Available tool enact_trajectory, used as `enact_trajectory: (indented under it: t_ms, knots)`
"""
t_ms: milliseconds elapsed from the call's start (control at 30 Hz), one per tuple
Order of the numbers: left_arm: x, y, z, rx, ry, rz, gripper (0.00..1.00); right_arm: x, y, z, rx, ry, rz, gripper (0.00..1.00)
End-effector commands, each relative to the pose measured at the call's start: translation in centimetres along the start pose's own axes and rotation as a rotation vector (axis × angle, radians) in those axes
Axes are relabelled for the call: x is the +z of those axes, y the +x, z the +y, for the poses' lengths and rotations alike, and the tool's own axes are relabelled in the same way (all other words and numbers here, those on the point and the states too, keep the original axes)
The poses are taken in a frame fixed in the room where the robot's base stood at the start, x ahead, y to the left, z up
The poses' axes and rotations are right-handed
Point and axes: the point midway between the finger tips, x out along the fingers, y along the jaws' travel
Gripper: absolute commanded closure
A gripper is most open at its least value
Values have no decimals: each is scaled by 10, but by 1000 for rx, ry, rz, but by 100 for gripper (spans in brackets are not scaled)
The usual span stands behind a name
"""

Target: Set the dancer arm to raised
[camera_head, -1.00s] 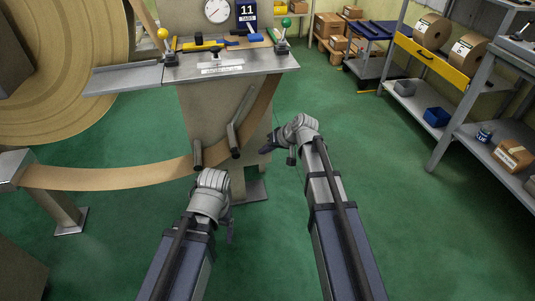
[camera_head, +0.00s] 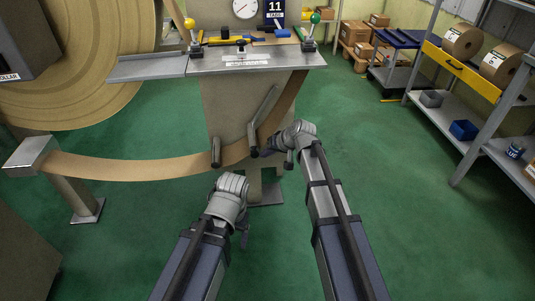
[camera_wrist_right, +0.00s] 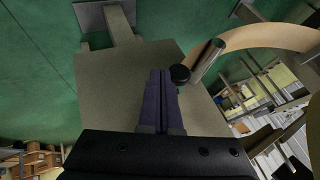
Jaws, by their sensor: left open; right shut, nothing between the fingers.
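The dancer arm (camera_head: 265,108) is a grey bar slanting down and left on the front of the machine stand, with a dark roller (camera_head: 253,146) at its lower end. The brown paper web (camera_head: 130,167) passes by this roller and sags left. My right gripper (camera_head: 267,150) is just right of the roller; whether they touch is unclear. In the right wrist view its shut, empty fingers (camera_wrist_right: 160,90) point at the stand, with a dark round end (camera_wrist_right: 180,74), probably a roller's, beside the tips. My left gripper (camera_head: 243,236) is open, low in front of the stand, apart from it.
A second roller (camera_head: 215,151) sits left of the dancer's. The machine's shelf (camera_head: 225,63) overhangs above, with yellow and green knobs. A large paper roll (camera_head: 75,85) stands left and a grey post (camera_head: 75,199) below it. Storage racks (camera_head: 452,110) line the right; green floor between is clear.

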Motion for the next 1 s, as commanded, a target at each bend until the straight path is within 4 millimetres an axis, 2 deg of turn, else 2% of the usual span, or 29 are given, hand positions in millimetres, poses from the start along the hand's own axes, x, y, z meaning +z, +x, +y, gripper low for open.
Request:
enact_trajectory:
  t_ms: [233,367,667,1000]
  knots:
    - [0,1,0,0,0,0,20,0,1,-4,-21,11,2,100]
    - [0,4,0,0,1,0,20,0,2,-13,-71,37,7,100]
    - [-1,13,2,2,2,1,20,-5,0,-54,-287,151,30,100]
    - [-2,24,3,3,5,2,20,-19,-16,-104,-570,301,59,100]
